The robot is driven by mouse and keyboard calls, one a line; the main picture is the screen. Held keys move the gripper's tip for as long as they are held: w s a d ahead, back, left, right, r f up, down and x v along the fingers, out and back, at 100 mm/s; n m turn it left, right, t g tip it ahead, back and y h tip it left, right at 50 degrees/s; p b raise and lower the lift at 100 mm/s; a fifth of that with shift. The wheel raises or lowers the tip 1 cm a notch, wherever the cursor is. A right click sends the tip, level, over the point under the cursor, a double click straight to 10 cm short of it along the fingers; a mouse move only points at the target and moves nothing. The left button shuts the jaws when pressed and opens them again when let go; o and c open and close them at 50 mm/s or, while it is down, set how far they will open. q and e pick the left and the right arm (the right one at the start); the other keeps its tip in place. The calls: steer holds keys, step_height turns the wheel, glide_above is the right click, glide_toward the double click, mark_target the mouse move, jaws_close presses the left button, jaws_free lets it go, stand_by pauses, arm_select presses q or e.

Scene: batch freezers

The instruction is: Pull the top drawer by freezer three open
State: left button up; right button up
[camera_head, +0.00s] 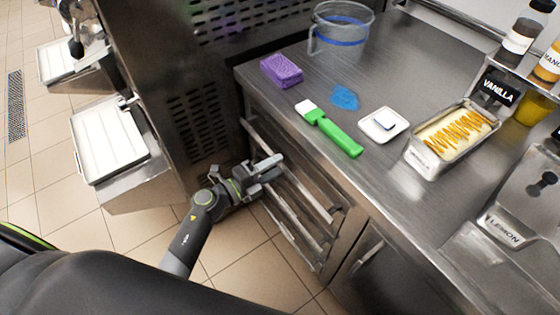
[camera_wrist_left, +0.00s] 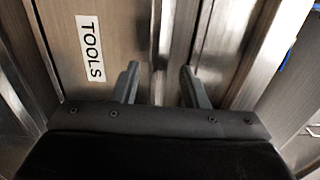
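A bank of steel drawers with long bar handles sits under the counter, beside the freezer. The top drawer's bar handle (camera_head: 312,199) runs along its front, and the drawer looks shut. My left gripper (camera_head: 272,163) is at the far end of this handle in the head view. In the left wrist view, my left gripper (camera_wrist_left: 160,85) has its two fingers spread, with a steel handle bar (camera_wrist_left: 163,45) between them. I cannot tell whether the fingers touch it. A white TOOLS label (camera_wrist_left: 88,48) is on the drawer front beside it. My right gripper is out of view.
The freezer (camera_head: 195,120) stands close to the left of the drawers. On the counter (camera_head: 390,75) are a purple sponge (camera_head: 281,70), a green-handled brush (camera_head: 335,132), a clear jug (camera_head: 340,28) and a pan (camera_head: 452,138). The tiled floor (camera_head: 245,262) before the drawers is clear.

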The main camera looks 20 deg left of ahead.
arm_select(q)
steer(key=shift+x, duration=1.2)
jaws_close()
